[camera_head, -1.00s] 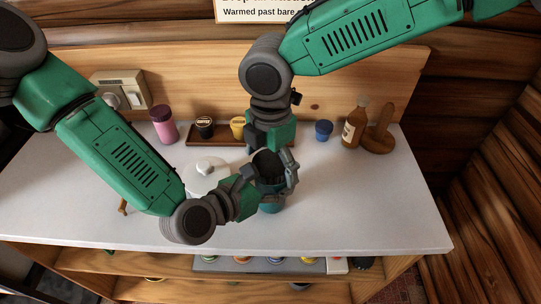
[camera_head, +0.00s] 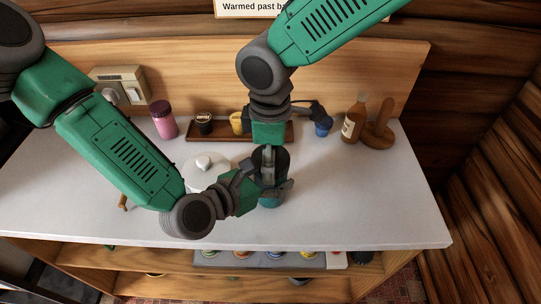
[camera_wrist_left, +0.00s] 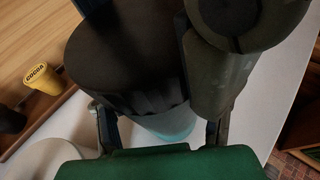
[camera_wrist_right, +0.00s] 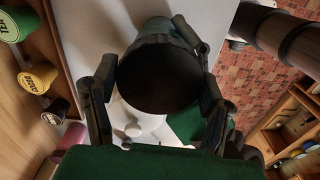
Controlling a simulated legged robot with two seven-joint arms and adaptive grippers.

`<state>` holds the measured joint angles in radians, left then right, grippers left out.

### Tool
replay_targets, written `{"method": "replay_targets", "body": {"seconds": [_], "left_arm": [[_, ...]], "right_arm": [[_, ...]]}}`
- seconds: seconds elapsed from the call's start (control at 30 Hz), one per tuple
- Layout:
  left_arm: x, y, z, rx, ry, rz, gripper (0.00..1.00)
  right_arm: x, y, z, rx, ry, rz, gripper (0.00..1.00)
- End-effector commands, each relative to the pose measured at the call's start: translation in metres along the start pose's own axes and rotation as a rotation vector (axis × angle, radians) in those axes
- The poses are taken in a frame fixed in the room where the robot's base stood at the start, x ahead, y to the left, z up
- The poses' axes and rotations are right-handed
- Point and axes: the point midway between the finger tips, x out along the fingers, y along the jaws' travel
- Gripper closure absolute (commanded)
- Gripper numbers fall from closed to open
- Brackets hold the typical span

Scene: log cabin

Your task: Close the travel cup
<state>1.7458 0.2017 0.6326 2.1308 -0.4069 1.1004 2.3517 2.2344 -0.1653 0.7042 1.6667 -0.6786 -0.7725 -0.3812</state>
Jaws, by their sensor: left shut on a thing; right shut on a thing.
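The travel cup (camera_head: 268,201) stands on the white counter, with a teal body that also shows in the left wrist view (camera_wrist_left: 172,125). Its dark lid (camera_wrist_left: 125,55) is directly over the body, its ribbed rim against the top. Whether it is fully seated I cannot tell. My left gripper (camera_head: 272,188) is shut on the cup body from the left side. My right gripper (camera_head: 270,170) points down from above and is shut on the lid. In the right wrist view the round dark lid (camera_wrist_right: 160,80) lies between the fingers.
A white lidded pot (camera_head: 205,172) stands left of the cup, close to my left gripper. A wooden tray (camera_head: 215,137) with small containers, a blue cup (camera_head: 323,128), a bottle (camera_head: 354,120) and a wooden stand (camera_head: 377,130) stand behind. The counter's right side is clear.

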Motion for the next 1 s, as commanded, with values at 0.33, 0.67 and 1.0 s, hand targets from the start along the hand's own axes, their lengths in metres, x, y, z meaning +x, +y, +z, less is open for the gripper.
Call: {"method": "replay_targets", "body": {"seconds": [0.33, 0.67, 1.0], "left_arm": [[0.0, -0.004, 0.001, 0.002, 0.0, -0.01, 1.0], [0.0, -0.001, 0.001, 0.001, -0.001, -0.003, 1.0], [0.0, -0.001, 0.001, 0.001, -0.001, -0.002, 1.0]], "right_arm": [[-0.001, 0.001, -0.003, 0.007, 0.009, 0.003, 0.11], [-0.003, 0.0, -0.002, 0.006, 0.006, 0.002, 0.11], [-0.042, 0.0, -0.001, 0.006, 0.005, 0.003, 0.11]]}}
